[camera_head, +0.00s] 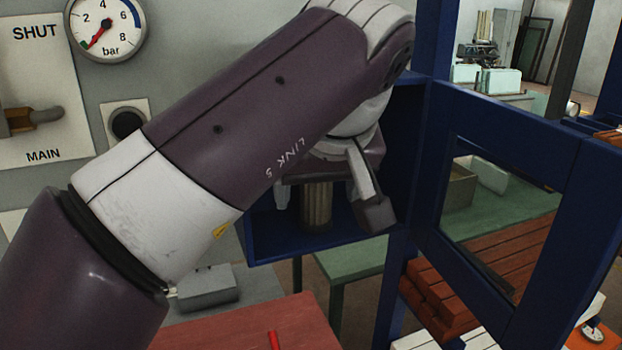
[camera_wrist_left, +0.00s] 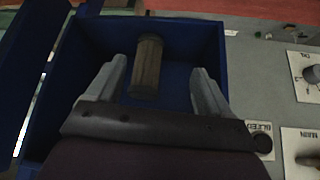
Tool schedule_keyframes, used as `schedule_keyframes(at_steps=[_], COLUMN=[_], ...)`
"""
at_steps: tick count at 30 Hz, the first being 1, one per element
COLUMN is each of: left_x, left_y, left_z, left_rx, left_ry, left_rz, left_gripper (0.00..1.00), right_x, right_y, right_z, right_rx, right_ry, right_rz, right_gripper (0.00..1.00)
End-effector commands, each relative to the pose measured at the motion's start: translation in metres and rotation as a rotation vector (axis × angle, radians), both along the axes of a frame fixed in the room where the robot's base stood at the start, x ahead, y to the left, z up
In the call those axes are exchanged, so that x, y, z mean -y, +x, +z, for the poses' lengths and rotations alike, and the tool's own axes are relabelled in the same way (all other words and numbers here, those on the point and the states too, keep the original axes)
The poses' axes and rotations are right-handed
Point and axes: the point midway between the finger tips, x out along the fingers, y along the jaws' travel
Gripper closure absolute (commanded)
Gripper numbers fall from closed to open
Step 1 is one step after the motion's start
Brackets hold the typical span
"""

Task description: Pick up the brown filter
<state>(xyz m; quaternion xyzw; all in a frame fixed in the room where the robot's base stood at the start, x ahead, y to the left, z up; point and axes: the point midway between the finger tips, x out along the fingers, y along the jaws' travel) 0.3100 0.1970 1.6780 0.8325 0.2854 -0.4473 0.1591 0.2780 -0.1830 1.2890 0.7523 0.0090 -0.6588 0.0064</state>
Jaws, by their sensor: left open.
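The brown filter (camera_head: 316,207) is a ribbed cylinder standing inside a blue open box (camera_head: 262,238). It also shows in the left wrist view (camera_wrist_left: 147,66), between and slightly beyond the fingertips. My left gripper (camera_head: 326,203) is open, with one finger on each side of the filter and a visible gap to it. In the left wrist view the gripper (camera_wrist_left: 159,72) has the filter nearer its left finger. The top of the filter is hidden behind my gripper in the head view. My right gripper is not in view.
The blue box walls (camera_wrist_left: 213,40) stand close around the gripper. A blue frame (camera_head: 508,130) with an open window is at the right. A grey panel at the left carries a pressure gauge (camera_head: 106,25) and a knob (camera_head: 127,123). A red table top (camera_head: 240,325) lies below.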

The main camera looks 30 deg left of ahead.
Motion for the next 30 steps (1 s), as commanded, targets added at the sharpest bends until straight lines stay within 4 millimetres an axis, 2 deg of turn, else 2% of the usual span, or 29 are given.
schedule_keyframes(at_steps=[5,9,10,15,21,22,24,27,30], left_x=[-0.013,-0.031,-0.033,-0.039,-0.039,-0.039,-0.039,-0.039,-0.039], left_y=[0.016,0.037,0.040,0.049,0.050,0.050,0.050,0.050,0.050], left_z=[0.001,0.004,-0.001,-0.022,-0.026,-0.026,-0.026,-0.026,-0.025], left_rx=[-0.002,-0.002,-0.005,-0.001,0.000,0.000,0.000,0.000,0.001], left_ry=[0.001,0.001,0.002,0.001,0.001,0.001,0.001,0.001,0.001], left_rz=[0.004,0.009,0.005,0.003,0.002,0.002,0.002,0.002,0.001], left_gripper=[0.19,0.19,0.19,0.19,0.19,0.22,0.45,0.74,0.74], right_x=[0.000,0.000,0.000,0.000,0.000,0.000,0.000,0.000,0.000], right_y=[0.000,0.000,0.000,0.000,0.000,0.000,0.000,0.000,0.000], right_z=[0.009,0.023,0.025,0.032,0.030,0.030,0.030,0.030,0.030], right_rx=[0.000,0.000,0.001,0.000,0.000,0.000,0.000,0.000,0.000], right_ry=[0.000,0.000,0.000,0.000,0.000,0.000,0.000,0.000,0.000], right_rz=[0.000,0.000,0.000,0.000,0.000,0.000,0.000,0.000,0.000], right_gripper=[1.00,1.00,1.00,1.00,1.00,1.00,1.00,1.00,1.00])
